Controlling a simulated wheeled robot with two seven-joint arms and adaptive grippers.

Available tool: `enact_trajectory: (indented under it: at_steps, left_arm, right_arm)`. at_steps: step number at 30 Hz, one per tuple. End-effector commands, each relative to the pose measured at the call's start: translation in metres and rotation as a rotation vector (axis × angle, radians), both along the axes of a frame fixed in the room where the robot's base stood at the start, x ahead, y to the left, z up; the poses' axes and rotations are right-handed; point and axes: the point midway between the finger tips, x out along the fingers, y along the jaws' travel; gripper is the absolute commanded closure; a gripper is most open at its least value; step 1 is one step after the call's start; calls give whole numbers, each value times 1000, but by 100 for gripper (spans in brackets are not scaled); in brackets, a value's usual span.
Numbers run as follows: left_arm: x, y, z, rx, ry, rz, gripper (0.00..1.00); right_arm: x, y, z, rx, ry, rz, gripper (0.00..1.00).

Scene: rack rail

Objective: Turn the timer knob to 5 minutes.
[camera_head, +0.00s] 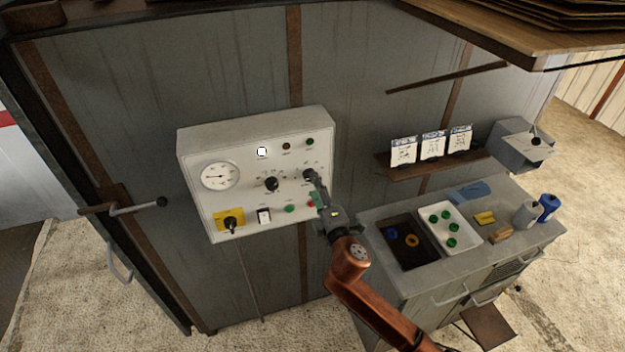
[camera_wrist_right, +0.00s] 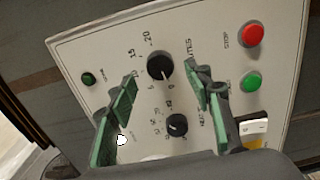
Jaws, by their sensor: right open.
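The timer knob (camera_wrist_right: 160,66) is a round black knob on the light control panel (camera_head: 255,120), with numbers and the word MINUTES around it. Its white pointer line points down and right in the right wrist view, near the 0 mark. In the head view the timer knob (camera_head: 308,174) is the right one of two black knobs. My right gripper (camera_head: 317,187) is in front of it, and its open green-padded fingers (camera_wrist_right: 161,78) show on either side of the knob in the wrist view. Contact cannot be told. My left gripper is not in view.
A smaller black knob (camera_wrist_right: 177,125), a red button (camera_wrist_right: 252,34) and a green button (camera_wrist_right: 251,81) sit close to the timer knob. A gauge (camera_head: 221,176) and a yellow-plated switch (camera_head: 230,221) are at the panel's left. A cabinet with trays (camera_head: 448,229) stands right.

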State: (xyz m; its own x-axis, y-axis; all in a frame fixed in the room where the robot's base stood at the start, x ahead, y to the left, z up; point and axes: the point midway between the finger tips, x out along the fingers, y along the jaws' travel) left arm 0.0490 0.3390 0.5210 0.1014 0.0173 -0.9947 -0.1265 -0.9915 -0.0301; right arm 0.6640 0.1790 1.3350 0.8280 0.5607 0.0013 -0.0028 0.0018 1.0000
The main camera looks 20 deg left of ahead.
Motion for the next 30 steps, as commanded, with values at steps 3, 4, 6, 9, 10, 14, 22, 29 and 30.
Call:
enact_trajectory:
  at_steps: [3,4,6,9,10,14,22,29,30]
  left_arm:
    - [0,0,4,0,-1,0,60]
    - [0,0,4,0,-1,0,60]
    - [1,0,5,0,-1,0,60]
    - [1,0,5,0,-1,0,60]
    - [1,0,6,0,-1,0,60]
    - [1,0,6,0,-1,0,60]
    - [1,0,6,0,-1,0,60]
    - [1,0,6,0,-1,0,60]
    - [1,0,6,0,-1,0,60]
  right_arm:
    - [14,10,1,0,1,-1,54]
    - [18,12,1,0,1,-2,54]
    - [23,15,0,0,1,-1,54]
    - [28,19,0,1,3,-1,54]
    - [29,19,0,2,3,-1,54]
    - [31,21,0,2,3,-1,54]
    - [31,20,-1,2,3,-1,60]
    - [31,20,-1,1,3,-1,76]
    - [31,20,-1,1,3,-1,78]
